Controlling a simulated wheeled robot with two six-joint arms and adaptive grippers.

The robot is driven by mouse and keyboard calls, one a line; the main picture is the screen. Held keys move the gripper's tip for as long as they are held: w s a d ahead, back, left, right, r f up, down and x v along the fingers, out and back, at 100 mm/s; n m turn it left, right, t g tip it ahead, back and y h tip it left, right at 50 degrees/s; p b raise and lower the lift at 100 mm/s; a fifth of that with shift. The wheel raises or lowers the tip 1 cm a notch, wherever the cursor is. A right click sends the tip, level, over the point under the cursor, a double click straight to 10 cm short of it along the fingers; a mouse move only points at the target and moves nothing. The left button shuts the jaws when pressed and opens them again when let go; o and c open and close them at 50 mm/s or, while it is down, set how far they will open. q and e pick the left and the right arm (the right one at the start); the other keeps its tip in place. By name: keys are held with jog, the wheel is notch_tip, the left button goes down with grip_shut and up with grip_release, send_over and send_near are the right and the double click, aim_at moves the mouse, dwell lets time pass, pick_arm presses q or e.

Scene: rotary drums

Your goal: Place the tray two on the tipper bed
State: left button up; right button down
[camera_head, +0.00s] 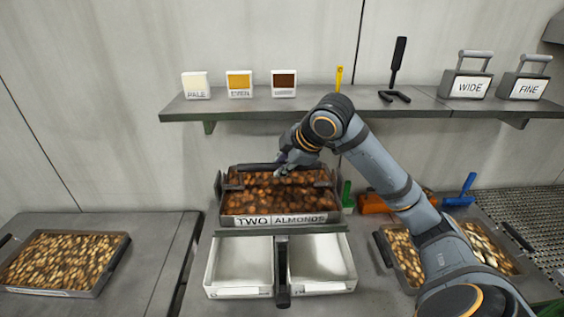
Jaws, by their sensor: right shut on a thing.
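Tray two (229,203) is a dark metal tray of brown almonds with a white front label reading "TWO ALMONDS". It is at the middle of the scene, behind two white bins. My right gripper (283,169) is at the tray's back edge, shut on its dark handle bar. The fingertips are small and partly hidden by the wrist. A grey plate edge (280,232) shows just below the tray's front and seems to belong to the tipper bed. The rest of the bed is hidden, and I cannot tell whether the tray rests on it. My left gripper is out of view.
White bins (240,266) stand in front, split by a dark post (283,272). Another nut tray (64,262) lies on the left table. A further tray (405,262) is partly behind my right arm. A wall shelf (330,103) holds colour cards, tools and weights labelled WIDE and FINE.

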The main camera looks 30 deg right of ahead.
jog(key=c, duration=1.6)
grip_release()
jog(key=o, duration=0.4)
jog(key=shift+s+a, duration=0.1)
jog(key=shift+r, duration=0.1)
jog(key=shift+r, duration=0.15)
jog(key=b+v, duration=0.2)
jog(key=v, duration=0.9)
jog(key=shift+s+r, duration=0.2)
jog(key=shift+r, duration=0.1)
